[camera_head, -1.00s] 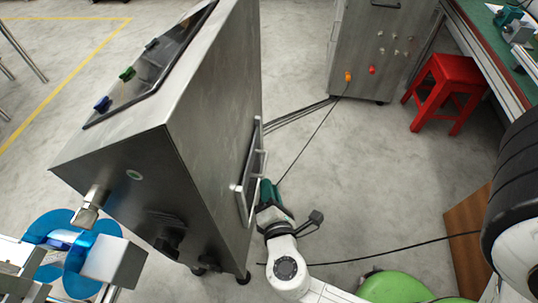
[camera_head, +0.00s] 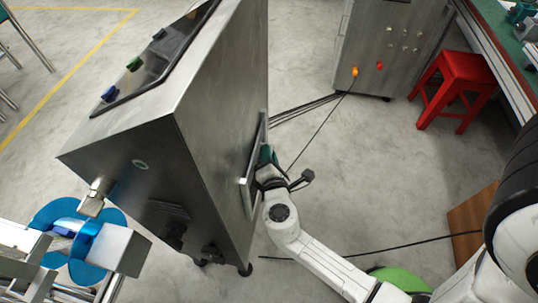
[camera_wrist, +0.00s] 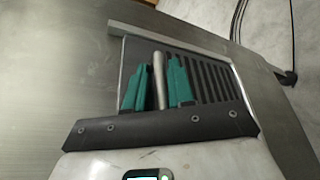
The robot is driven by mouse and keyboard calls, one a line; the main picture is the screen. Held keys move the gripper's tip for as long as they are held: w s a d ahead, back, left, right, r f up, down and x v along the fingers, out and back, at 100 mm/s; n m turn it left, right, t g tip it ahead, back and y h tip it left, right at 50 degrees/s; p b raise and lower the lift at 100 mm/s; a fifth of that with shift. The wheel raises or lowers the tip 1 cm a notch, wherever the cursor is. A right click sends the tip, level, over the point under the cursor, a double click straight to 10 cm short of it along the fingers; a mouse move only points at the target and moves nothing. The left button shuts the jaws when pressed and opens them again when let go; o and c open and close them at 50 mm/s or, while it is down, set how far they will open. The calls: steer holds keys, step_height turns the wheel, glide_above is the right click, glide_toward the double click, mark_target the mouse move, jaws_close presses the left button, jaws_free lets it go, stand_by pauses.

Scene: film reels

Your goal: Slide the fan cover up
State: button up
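The fan cover (camera_wrist: 207,76) is a dark slatted panel in a metal frame on the side of the steel cabinet (camera_head: 215,90). In the head view the cover (camera_head: 251,178) is seen nearly edge-on. A bar-like metal handle (camera_wrist: 159,80) stands up between the teal fingers of my gripper (camera_wrist: 158,84) in the wrist view. The fingers are close together, one on each side of the handle, and appear shut on it. In the head view my gripper (camera_head: 267,158) is against the cover's right side, with the fingertips partly hidden.
A second steel cabinet (camera_head: 385,45) and a red stool (camera_head: 455,85) stand at the back right. Black cables (camera_head: 318,133) run across the floor. A blue reel (camera_head: 75,235) is at lower left. Open floor (camera_head: 375,170) lies to the right of the cover.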

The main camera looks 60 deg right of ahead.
steer(key=shift+c, duration=0.5)
jaws_close()
step_height(320, 180, up, 20)
steer(key=p, duration=1.6)
steer(key=shift+r, duration=0.35)
steer(key=shift+o, duration=0.4)
jaws_free()
